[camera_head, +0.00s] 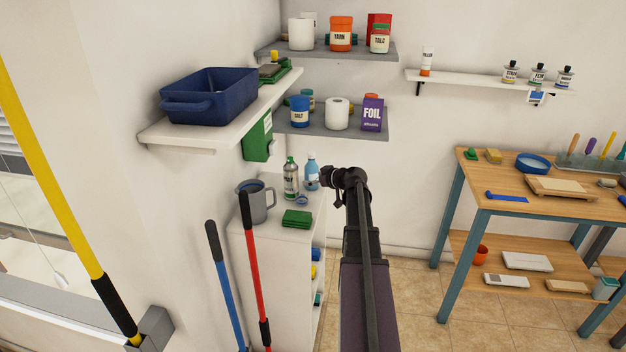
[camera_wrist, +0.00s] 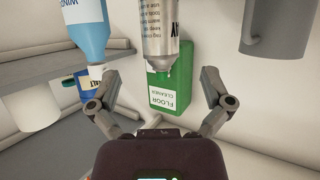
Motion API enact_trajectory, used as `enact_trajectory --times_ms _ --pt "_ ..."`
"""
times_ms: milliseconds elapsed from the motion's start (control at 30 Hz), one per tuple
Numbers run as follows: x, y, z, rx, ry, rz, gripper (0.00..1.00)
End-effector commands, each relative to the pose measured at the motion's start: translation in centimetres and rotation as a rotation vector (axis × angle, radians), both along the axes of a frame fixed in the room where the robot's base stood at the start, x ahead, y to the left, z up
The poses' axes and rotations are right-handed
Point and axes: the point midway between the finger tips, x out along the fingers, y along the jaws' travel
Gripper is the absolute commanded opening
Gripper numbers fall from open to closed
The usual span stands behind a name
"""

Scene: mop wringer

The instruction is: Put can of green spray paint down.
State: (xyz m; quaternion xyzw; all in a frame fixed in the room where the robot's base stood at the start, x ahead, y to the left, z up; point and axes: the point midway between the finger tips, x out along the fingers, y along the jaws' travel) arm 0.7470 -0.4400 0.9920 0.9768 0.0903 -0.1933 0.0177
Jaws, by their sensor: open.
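The can of spray paint (camera_head: 291,180) is silver with a green top in the head view. It stands upright on the white cabinet top (camera_head: 277,232). In the wrist view, which is upside down, the silver can (camera_wrist: 166,32) shows at the top edge, between the lines of my two fingers and ahead of them. Only part of it shows there. My gripper (camera_wrist: 161,76) is open, with a finger on each side and nothing held. In the head view my gripper (camera_head: 325,180) is to the right of the can, with its fingers largely hidden.
A blue bottle (camera_head: 312,170) stands close to the can, with a grey jug (camera_head: 257,201) and green cloth (camera_head: 297,218) nearby. Shelves (camera_head: 333,133) hang above. Blue and red handles (camera_head: 257,275) lean at the cabinet's front.

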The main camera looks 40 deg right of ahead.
Motion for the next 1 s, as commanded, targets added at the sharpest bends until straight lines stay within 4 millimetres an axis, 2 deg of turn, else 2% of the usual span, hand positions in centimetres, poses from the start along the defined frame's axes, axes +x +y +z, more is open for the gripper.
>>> enact_trajectory --times_ms 167,367,1000 --pt "0.1 0.0 0.3 -0.001 0.005 0.002 0.89" --pt "0.6 -0.1 1.8 -0.011 0.034 0.018 0.89" --pt "2.8 -0.6 9.2 -0.071 0.255 0.112 0.89"
